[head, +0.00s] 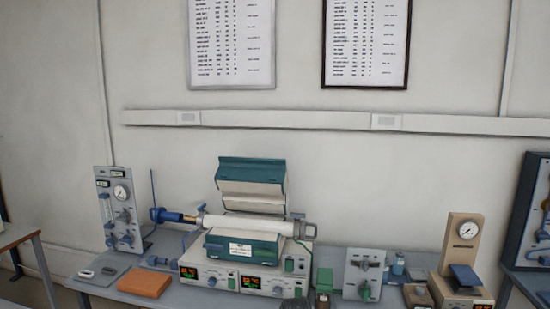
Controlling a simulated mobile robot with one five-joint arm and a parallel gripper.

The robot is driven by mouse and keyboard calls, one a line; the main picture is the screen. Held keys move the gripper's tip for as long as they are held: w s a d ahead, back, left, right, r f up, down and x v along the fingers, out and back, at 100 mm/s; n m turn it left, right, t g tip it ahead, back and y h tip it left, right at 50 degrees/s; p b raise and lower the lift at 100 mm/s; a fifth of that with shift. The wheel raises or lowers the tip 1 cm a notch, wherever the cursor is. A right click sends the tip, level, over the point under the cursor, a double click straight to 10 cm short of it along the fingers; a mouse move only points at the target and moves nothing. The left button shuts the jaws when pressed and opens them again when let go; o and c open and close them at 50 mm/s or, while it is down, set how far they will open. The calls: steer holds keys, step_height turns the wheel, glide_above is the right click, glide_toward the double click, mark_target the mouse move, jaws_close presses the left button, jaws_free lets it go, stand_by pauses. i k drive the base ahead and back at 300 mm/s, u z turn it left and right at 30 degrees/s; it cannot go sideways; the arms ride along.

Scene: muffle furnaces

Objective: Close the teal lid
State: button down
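The teal lid (252,172) stands raised and open at the back of the tube furnace, with its pale inner side facing forward. The teal lower body (222,244) of the furnace sits below it with a white label on its front. A pale tube (240,223) lies across the furnace between lid and body, with a blue fitting at its left end and a grey metal fitting at its right end.
The furnace sits on control boxes with lit displays (206,274) on a grey bench. A gauge panel (118,208) and an orange block (145,283) are on the left. A valve panel (364,275) and a gauge stand (461,248) are on the right.

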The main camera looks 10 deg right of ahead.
mark_target(259, 186)
steer(key=z, duration=0.1)
steer(key=i, duration=0.9)
steer(key=u, duration=0.05)
